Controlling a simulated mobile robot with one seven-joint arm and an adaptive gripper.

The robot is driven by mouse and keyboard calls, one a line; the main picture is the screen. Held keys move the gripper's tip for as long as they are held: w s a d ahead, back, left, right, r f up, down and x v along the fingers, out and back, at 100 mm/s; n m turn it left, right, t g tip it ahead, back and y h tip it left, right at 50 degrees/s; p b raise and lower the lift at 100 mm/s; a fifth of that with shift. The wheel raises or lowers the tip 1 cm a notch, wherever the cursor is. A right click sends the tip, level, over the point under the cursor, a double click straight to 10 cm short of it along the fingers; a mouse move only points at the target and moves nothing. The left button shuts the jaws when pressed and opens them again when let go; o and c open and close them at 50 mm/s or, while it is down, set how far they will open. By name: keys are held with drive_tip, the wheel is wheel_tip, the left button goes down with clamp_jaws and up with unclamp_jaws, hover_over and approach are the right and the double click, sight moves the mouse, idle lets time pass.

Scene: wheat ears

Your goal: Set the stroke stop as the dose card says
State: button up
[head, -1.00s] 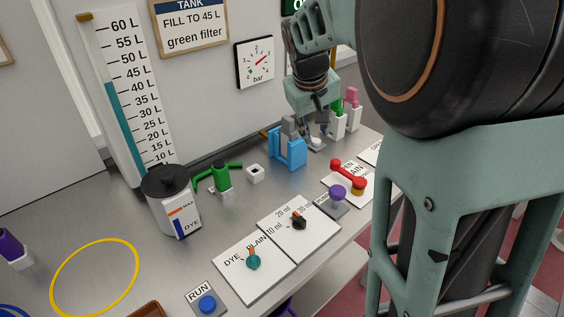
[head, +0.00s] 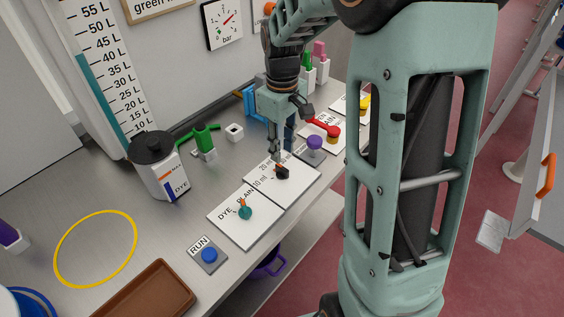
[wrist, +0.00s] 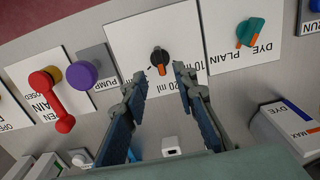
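The stroke stop is a black knob (head: 282,173) with an orange pointer mark, on a white plate (head: 303,183) lettered in ml. In the wrist view the knob (wrist: 159,56) has its orange mark towards the 20 ml lettering; 10 ml shows to the right, and the 30 ml lettering is hidden. My gripper (head: 278,157) is above the knob, pointing down. In the wrist view my gripper (wrist: 159,73) is open, with one finger on each side of the knob's lower end; I cannot tell if they touch it. No dose card is readable.
A teal DYE/PLAIN knob (head: 245,212) and blue RUN button (head: 209,255) stand on one side. A purple PUMP knob (wrist: 82,74) and red-handled valve (wrist: 52,100) stand close on the other. A dye bottle (head: 158,165) and green fitting (head: 205,141) are behind.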

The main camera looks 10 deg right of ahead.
sight(282, 167)
wheel_tip(282, 167, down, 6)
drive_tip(key=shift+r, duration=0.1)
drive_tip(key=shift+c, duration=0.4)
clamp_jaws()
